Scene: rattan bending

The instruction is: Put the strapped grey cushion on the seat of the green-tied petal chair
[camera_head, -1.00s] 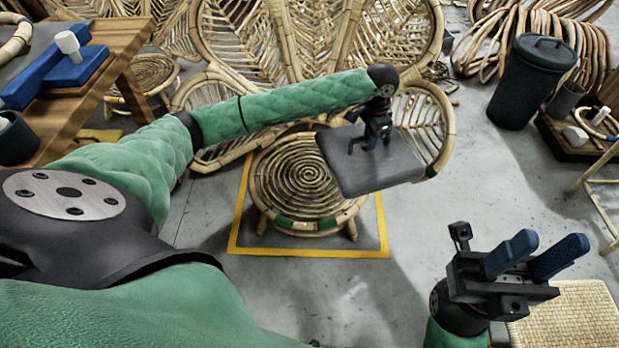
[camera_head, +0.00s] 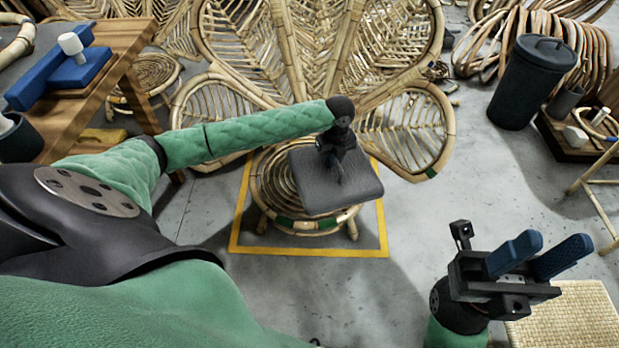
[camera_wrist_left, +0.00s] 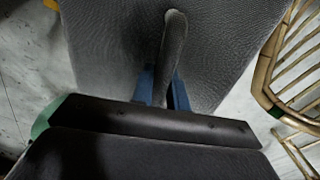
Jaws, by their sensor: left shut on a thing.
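The grey cushion (camera_head: 352,190) is held by my left gripper (camera_head: 338,172) above the seat of the petal chair and covers the right part of that seat in the head view. In the left wrist view the blue fingers (camera_wrist_left: 163,88) are shut on the cushion's raised grey strap (camera_wrist_left: 174,50). The chair's round coiled seat (camera_head: 268,178) shows to the left of the cushion, with a green tie (camera_head: 283,221) on its front rim. The gap between cushion and seat is hard to judge. My right gripper (camera_head: 538,256) is open and empty at the lower right.
The chair's tall petal back (camera_head: 300,60) rises behind the seat. A yellow floor outline (camera_head: 300,252) surrounds the chair. A woven stool (camera_head: 570,318) is below my right gripper. A dark bin (camera_head: 532,80) stands at the right and a wooden workbench (camera_head: 115,50) at the left.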

